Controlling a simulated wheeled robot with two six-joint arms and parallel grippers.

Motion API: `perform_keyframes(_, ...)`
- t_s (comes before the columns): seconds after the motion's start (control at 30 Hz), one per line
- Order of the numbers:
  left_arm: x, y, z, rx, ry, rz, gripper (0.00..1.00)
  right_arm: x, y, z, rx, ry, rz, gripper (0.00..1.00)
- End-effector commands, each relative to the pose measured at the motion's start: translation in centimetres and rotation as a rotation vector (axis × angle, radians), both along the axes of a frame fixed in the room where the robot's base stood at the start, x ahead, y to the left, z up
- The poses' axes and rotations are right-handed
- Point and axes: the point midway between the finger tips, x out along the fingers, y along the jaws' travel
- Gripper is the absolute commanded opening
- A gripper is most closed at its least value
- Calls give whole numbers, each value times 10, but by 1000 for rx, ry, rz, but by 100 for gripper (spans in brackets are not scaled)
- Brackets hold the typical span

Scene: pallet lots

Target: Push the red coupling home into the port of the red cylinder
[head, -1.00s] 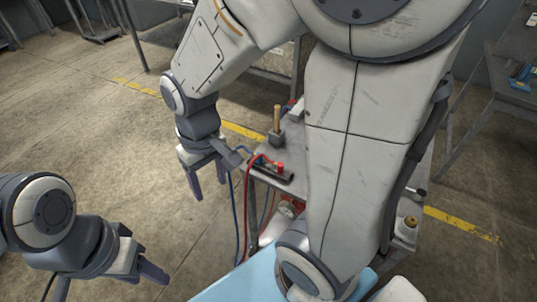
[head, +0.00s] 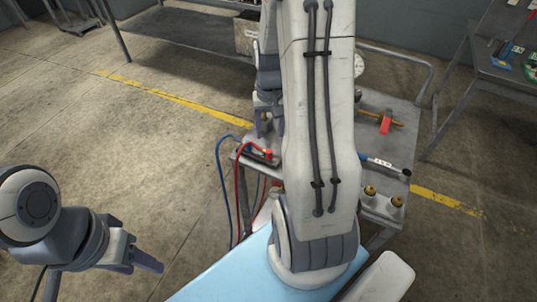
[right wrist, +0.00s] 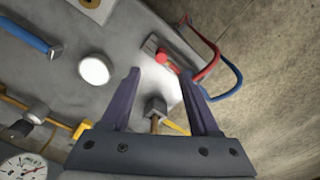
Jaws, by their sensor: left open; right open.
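The red coupling (head: 268,153) sits on a dark holder at the cart's left edge, with the red hose (head: 239,175) beside it. It also shows in the right wrist view (right wrist: 160,58), beyond the fingertips. My right gripper (head: 269,128) is open just behind the coupling, partly hidden by my arm. In its wrist view the open fingers (right wrist: 158,78) hold nothing. My left gripper (head: 148,262) is open and empty over the floor at lower left. I cannot make out the red cylinder or its port for certain; my arm hides part of the cart.
The grey cart top (head: 393,150) carries a red piece on a brass-coloured rod (head: 387,122), a dial (head: 360,66) and two brass-topped fittings (head: 370,190). A mallet-like tool (right wrist: 155,108) shows between my right fingers. A blue hose (head: 220,160) loops off the edge.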

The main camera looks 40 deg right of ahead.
Motion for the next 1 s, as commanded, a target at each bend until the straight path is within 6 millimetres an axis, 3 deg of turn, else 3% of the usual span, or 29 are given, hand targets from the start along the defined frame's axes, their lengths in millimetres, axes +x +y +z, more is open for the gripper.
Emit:
perform_keyframes(0.23,0,0,0,0,0,0,51,-1,1,-38,3,4,1,62)
perform_keyframes(0.7,0,0,0,0,0,0,51,0,1,-49,2,2,0,62)
perform_keyframes(1.0,0,0,6,0,0,0,51,2,1,-90,3,5,0,62)
